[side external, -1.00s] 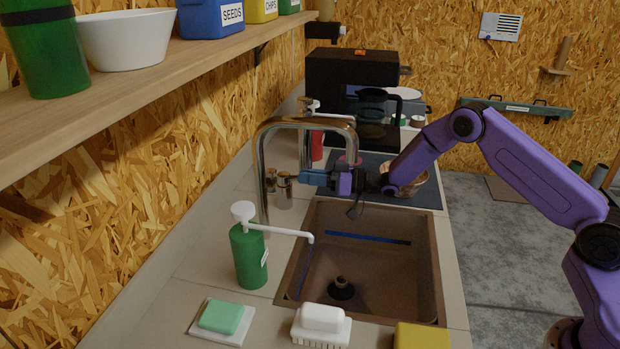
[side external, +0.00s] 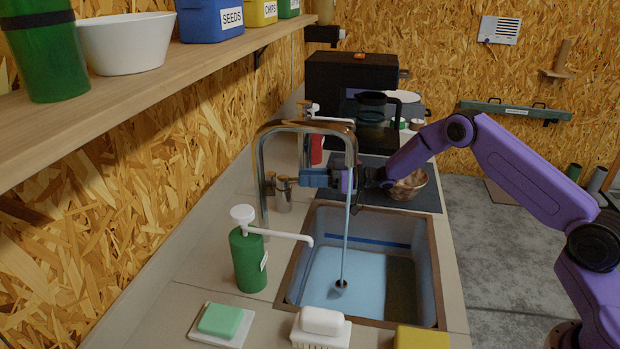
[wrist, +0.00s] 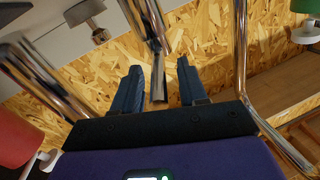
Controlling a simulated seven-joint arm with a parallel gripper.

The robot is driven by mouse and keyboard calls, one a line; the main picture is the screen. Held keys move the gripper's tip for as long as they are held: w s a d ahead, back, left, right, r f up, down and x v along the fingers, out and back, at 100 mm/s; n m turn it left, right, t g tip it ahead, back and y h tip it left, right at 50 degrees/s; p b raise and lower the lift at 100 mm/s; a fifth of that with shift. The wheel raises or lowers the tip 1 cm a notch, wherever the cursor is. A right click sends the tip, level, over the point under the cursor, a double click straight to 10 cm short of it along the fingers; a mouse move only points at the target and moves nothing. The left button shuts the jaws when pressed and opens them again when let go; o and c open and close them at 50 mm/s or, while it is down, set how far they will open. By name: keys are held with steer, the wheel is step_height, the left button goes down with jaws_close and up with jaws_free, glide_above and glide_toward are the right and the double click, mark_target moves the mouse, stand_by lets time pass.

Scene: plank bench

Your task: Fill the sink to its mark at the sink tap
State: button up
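The sink (side external: 432,270) is set in the counter, with pale blue water (side external: 350,270) in it. The blue mark line (side external: 368,242) runs across its far wall and is visible; the water appears to lie below it, though the exact level is hard to tell. The sink tap (side external: 305,125) has a tall chrome arched spout, and a thin stream (side external: 346,235) falls from it near the drain (side external: 341,286). My gripper (side external: 312,178) is behind the stream, near the chrome tap handles (side external: 284,192). In the wrist view my gripper (wrist: 160,92) is open, with a chrome rod (wrist: 157,75) between its fingers.
A green soap pump (side external: 249,262) stands left of the sink. Green soap (side external: 220,320), a white brush (side external: 321,327) and a yellow sponge (side external: 421,338) line the front edge. A bowl (side external: 409,186) sits on a dark mat behind the sink. A shelf (side external: 130,85) runs along the left wall.

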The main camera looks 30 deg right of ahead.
steer(key=shift+d, duration=0.15)
steer(key=v, duration=0.7)
steer(key=shift+s, duration=0.2)
steer(key=shift+d, duration=0.1)
